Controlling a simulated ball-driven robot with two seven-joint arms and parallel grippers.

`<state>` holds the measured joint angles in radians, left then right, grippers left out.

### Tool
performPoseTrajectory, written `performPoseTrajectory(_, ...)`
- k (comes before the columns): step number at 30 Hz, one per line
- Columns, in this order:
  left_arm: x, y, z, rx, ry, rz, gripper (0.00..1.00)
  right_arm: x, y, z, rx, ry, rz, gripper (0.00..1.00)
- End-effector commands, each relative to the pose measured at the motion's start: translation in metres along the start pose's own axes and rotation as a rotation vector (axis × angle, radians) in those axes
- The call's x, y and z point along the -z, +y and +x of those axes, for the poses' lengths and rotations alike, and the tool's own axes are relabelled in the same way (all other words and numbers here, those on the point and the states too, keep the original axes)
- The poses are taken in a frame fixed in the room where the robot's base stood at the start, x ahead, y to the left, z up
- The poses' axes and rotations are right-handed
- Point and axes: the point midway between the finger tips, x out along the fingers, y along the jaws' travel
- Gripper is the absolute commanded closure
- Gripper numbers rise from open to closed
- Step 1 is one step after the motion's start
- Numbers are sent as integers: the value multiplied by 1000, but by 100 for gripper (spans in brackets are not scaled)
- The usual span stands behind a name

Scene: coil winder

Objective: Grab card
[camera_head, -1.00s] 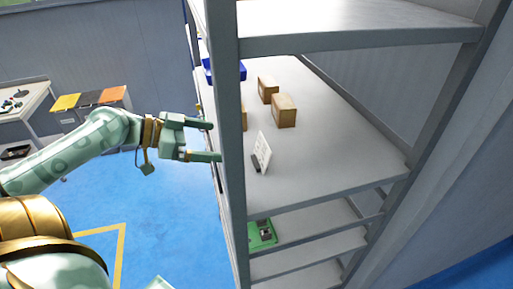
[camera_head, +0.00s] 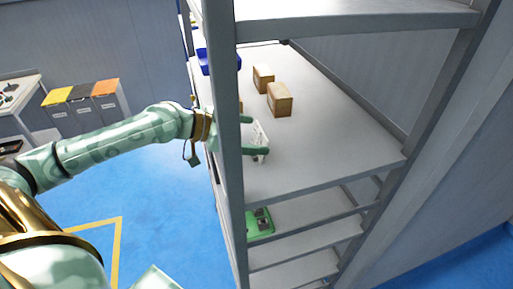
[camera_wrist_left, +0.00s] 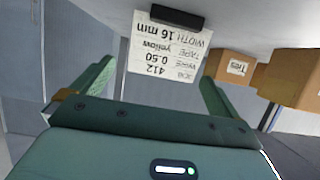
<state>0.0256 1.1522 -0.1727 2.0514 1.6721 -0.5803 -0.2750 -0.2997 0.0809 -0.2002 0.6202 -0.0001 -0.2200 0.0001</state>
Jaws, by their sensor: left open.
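The card (camera_head: 260,136) is white with printed text and stands upright on the shelf board in the head view. In the left wrist view the card (camera_wrist_left: 165,50) shows upside down, with lines such as "WIDTH 16 mm" and "yellow", in a dark holder (camera_wrist_left: 177,17). My left gripper (camera_head: 257,136) is open, with one finger on each side of the card. In the wrist view its fingers (camera_wrist_left: 155,80) stand apart from the card, with gaps on both sides. The shelf post hides part of the gripper. My right gripper is not seen.
A grey post (camera_head: 228,150) stands in front of my left wrist. A green item (camera_head: 261,222) lies on the lower shelf.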

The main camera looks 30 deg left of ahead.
Motion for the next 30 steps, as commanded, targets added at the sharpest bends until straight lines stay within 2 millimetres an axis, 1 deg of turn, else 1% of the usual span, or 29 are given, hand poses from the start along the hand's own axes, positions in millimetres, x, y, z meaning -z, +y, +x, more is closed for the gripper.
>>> performPoseTrajectory(2,3,-1,5,0,3,-2,0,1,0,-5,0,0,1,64)
performPoseTrajectory(7,9,-5,28,-1,5,-3,0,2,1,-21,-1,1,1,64)
performPoseTrajectory(9,7,-5,39,0,5,-3,0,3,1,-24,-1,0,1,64)
performPoseTrajectory(12,5,-5,49,0,1,-1,0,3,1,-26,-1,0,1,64)
performPoseTrajectory(19,3,-5,52,0,-1,0,0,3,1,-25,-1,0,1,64)
performPoseTrajectory(20,3,-5,52,0,-1,0,3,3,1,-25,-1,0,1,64)
performPoseTrajectory(21,3,-5,52,0,-1,0,14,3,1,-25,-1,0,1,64)
performPoseTrajectory(23,3,-5,52,0,-1,0,31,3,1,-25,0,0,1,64)
performPoseTrajectory(24,3,-5,52,0,-1,0,41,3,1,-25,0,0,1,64)
performPoseTrajectory(30,3,-5,52,0,-1,0,41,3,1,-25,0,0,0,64)
